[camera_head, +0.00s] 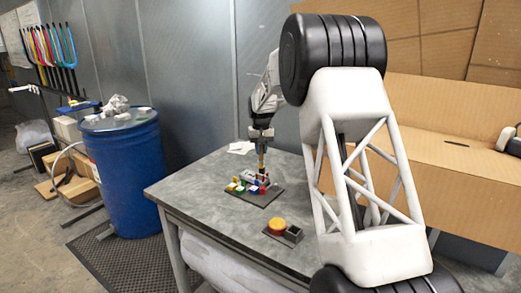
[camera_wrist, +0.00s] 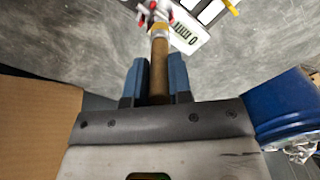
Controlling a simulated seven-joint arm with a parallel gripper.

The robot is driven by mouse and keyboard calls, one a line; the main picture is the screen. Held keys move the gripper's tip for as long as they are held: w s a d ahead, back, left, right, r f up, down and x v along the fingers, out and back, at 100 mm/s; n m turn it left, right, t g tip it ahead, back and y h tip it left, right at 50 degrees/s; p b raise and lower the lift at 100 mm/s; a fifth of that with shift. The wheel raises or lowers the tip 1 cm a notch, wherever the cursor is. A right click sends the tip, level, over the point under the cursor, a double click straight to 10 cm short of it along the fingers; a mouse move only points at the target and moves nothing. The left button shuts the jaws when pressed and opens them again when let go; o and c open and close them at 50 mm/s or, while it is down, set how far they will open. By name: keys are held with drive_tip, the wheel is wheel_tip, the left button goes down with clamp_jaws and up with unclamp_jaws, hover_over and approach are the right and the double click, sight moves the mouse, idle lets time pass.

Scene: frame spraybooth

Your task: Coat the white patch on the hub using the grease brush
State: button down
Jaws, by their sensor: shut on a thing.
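My gripper (camera_head: 262,134) is over the table, pointing down. In the wrist view its two blue fingers (camera_wrist: 158,82) are shut on the brown handle of the grease brush (camera_wrist: 158,68), one finger on each side. The brush also shows upright below the gripper in the head view (camera_head: 262,157). Its lower end is over or among small coloured parts on a dark plate (camera_head: 263,200); I cannot tell whether it touches any. In the wrist view a small white and red part (camera_wrist: 152,12) lies at the brush's far end. I cannot clearly make out the hub or its white patch.
A blue barrel (camera_head: 130,175) stands left of the grey table (camera_head: 190,190). Cardboard (camera_head: 455,165) is at the right.

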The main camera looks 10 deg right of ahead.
drive_tip(key=shift+s+d+f, duration=0.1)
drive_tip(key=shift+s+d, duration=0.05)
drive_tip(key=shift+d, duration=0.15)
idle(0.4)
drive_tip(key=shift+d, duration=0.25)
drive_tip(key=shift+w+d, duration=0.15)
drive_tip(key=shift+w, duration=0.25)
idle(0.7)
drive_tip(key=shift+w, duration=0.3)
drive_tip(key=shift+w+a, duration=0.1)
drive_tip(key=shift+a, duration=0.3)
idle(0.4)
drive_tip(key=shift+a, duration=0.3)
idle(0.6)
drive_tip(key=shift+s+a, duration=0.1)
drive_tip(key=shift+s, duration=0.3)
drive_tip(key=shift+s, duration=0.25)
idle(0.5)
drive_tip(key=shift+s+d, duration=0.1)
drive_tip(key=shift+d, duration=0.4)
idle(0.6)
